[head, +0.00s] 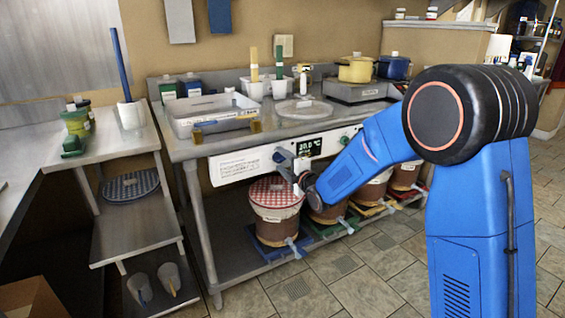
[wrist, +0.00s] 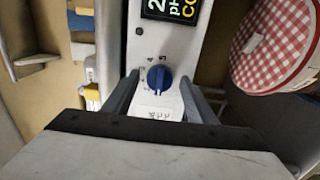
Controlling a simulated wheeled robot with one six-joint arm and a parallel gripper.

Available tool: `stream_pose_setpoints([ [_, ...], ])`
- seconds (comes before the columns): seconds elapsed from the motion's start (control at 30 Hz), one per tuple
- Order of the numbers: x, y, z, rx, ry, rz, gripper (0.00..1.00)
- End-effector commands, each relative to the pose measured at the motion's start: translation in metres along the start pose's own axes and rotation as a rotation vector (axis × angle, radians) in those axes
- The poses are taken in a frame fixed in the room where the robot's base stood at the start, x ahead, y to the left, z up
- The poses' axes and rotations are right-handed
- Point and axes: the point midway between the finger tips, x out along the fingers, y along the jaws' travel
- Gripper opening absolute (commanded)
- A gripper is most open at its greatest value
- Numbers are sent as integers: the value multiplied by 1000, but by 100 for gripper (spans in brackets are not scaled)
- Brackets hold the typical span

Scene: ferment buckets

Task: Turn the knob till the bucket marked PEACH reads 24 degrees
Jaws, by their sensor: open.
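A blue knob (wrist: 159,78) with a pale pointer line sits on the white control panel (head: 237,166) under the worktop's front edge. My gripper (wrist: 158,88) is open, with one finger on each side of the knob; contact is not visible. In the head view my gripper (head: 290,166) is at the panel, just left of the dark display (head: 307,147), which seems to read 20.0 °C. A bucket with a red checked lid (head: 275,192) stands below; the lid also shows in the wrist view (wrist: 275,45). Several more buckets stand to its right, partly behind my arm. I cannot read PEACH on any label.
The steel worktop (head: 270,132) holds a grey tray (head: 213,117), a round white lid (head: 300,109), and a yellow pot (head: 355,69) and blue pot (head: 394,67) at the back. A lower side table (head: 119,143) stands at left. The tiled floor in front is clear.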

Motion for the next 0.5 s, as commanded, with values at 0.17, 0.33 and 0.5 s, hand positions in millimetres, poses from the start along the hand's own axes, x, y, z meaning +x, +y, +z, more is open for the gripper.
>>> stream_pose_setpoints([
  [0.17, 0, 0, 0, 0, 0, 0, 50],
  [0.33, 0, 0, 0, 0, 0, 0, 11],
  [0.5, 0, 0, 0, 3, 0, 0, 11],
])
